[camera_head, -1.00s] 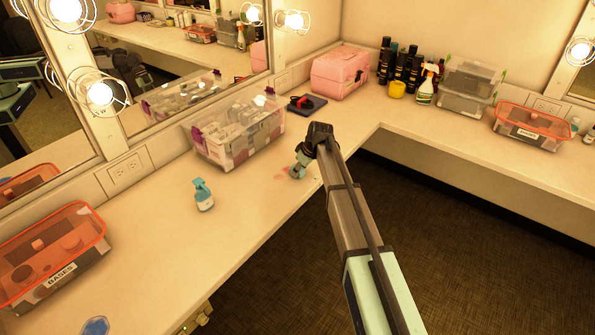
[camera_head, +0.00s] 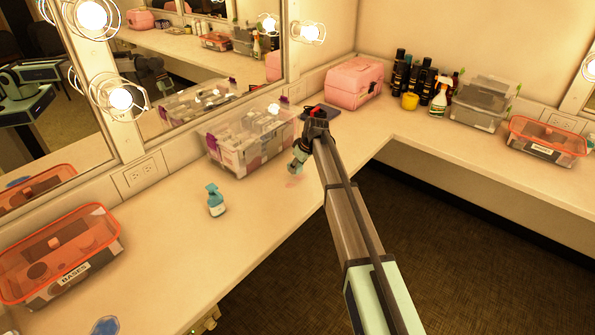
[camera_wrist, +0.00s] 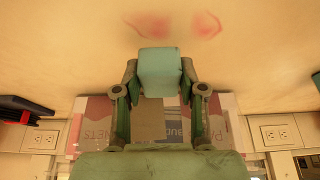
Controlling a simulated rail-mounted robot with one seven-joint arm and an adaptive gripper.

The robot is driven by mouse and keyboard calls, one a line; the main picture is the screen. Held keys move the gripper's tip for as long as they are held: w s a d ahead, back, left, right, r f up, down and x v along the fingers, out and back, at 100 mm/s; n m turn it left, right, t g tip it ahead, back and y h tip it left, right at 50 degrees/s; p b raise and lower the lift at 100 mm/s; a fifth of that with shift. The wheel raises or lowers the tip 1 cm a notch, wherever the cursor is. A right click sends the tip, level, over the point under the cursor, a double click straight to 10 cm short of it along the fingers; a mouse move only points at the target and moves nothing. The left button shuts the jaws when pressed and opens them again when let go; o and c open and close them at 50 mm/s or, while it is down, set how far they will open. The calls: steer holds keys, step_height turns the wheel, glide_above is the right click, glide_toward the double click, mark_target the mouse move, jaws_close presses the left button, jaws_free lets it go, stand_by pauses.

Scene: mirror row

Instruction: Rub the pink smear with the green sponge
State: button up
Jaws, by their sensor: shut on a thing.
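My gripper (camera_wrist: 159,84) is shut on a green sponge (camera_wrist: 160,62), which sits between its two fingers in the wrist view. I cannot tell whether the sponge touches the counter.
A clear bin with purple latches (camera_head: 252,155) stands just left of my gripper. A pink case (camera_head: 354,84) is at the back corner. The counter (camera_head: 165,240) around the spray bottle is clear.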

steer(key=shift+r+p, duration=0.8)
steer(key=shift+r, duration=1.65)
